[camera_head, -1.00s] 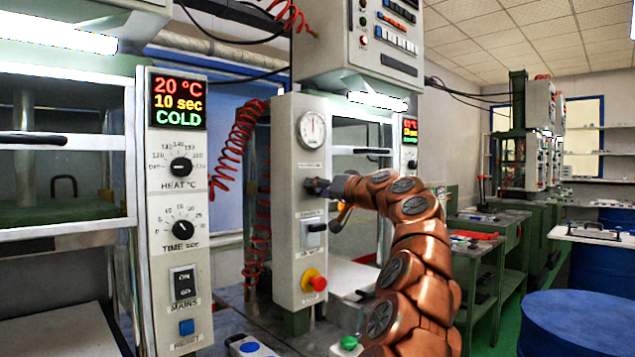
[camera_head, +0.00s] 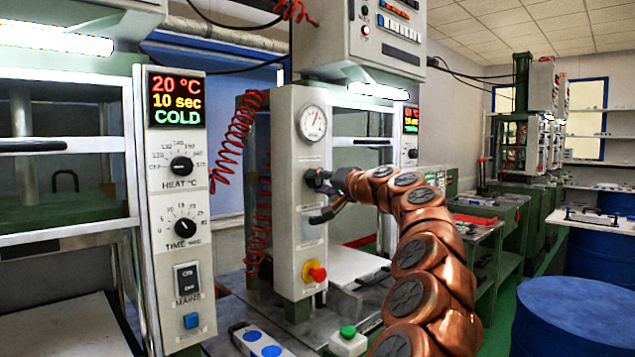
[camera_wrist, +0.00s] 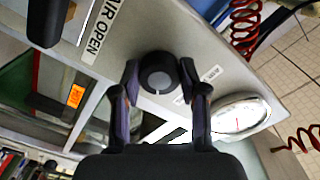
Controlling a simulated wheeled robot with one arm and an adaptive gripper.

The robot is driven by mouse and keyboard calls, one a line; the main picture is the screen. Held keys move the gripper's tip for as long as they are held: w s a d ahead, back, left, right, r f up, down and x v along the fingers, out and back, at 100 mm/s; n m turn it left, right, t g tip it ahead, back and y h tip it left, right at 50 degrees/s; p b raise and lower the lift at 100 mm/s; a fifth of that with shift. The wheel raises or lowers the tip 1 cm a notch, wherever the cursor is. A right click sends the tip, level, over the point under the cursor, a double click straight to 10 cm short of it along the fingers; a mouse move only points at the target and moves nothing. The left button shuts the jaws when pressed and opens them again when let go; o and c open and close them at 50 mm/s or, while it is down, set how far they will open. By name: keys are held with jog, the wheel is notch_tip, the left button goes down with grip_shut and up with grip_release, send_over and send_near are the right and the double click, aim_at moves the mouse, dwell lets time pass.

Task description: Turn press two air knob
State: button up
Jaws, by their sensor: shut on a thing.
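The air knob (camera_wrist: 158,75) of press two is round and black with a white mark line. It sits on the press's light grey front panel (camera_head: 288,150), below a round gauge (camera_head: 313,123). In the wrist view the knob lies between my two dark fingers, which are shut on its sides. In the head view my gripper (camera_head: 322,180) reaches the panel from the right and mostly hides the knob. The fingertips also show in the wrist view (camera_wrist: 160,76). An "AIR OPEN" label (camera_wrist: 101,30) is beside the knob.
A black handle (camera_wrist: 48,18) sticks out close to my gripper. A red and yellow stop button (camera_head: 315,272) is lower on the panel. Another press panel (camera_head: 178,215) stands at left. A blue drum (camera_head: 575,315) is at right. Red coiled hoses (camera_head: 235,140) hang behind.

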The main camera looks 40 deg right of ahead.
jog(key=shift+r, duration=0.2)
jog(key=o, duration=1.1)
jog(key=shift+f, duration=0.1)
jog(key=shift+o, duration=0.2)
jog(key=s, duration=1.2)
jog(key=shift+a, duration=0.25)
